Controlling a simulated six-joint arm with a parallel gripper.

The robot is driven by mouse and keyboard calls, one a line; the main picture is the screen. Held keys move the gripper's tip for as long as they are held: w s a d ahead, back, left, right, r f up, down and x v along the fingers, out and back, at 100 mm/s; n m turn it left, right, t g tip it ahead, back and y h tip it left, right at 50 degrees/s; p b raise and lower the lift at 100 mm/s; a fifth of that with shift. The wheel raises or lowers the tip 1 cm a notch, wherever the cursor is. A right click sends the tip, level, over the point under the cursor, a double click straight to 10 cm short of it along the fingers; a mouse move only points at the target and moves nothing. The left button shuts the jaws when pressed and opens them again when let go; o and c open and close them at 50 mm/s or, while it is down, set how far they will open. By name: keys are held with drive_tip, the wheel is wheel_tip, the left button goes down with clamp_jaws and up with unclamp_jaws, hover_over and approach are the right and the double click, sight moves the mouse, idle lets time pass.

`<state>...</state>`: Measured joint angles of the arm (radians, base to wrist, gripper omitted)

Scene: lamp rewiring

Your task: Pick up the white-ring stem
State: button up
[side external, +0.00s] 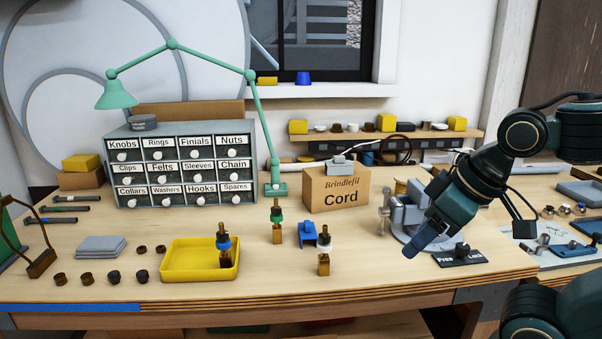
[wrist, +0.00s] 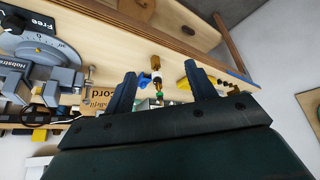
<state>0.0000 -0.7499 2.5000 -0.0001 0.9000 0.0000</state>
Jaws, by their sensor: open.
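The white-ring stem (side external: 324,252) stands upright on the bench right of the yellow tray, with an amber base and dark top. In the wrist view, the white-ring stem (wrist: 156,64) shows between my fingers but farther off. My gripper (side external: 412,248) is to its right, above the bench and apart from it; its open, empty fingers show in the wrist view (wrist: 160,72). The green-ring stem (side external: 277,222) stands behind and left of it. The blue-ring stem (side external: 223,246) stands in the yellow tray (side external: 175,272).
A blue holder (side external: 307,233) stands close behind the white-ring stem. The Cord box (side external: 336,190) is farther back. A grey vise (side external: 408,212) and a black label plate (side external: 460,258) are near my gripper. The bench front between stem and gripper is clear.

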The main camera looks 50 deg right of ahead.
wheel_tip(320, 180, up, 2)
drive_tip(key=n+g+y, duration=0.1)
drive_tip(key=n+g, duration=0.4)
drive_tip(key=n, duration=0.8)
hover_over(325, 225)
drive_tip(key=s, duration=0.1)
drive_tip(key=shift+w+d+f+n, duration=0.15)
drive_tip(key=shift+w+d+n, duration=0.15)
drive_tip(key=shift+d, duration=0.25)
drive_tip(key=shift+w+a+f, duration=0.1)
drive_tip(key=shift+a+f, duration=0.05)
drive_tip(key=shift+f, duration=1.3)
drive_tip(key=shift+a+f, duration=0.2)
drive_tip(key=shift+f, duration=1.2)
drive_tip(key=shift+w+a+f, duration=0.1)
drive_tip(key=shift+a+f, duration=0.05)
drive_tip(key=shift+f, duration=1.3)
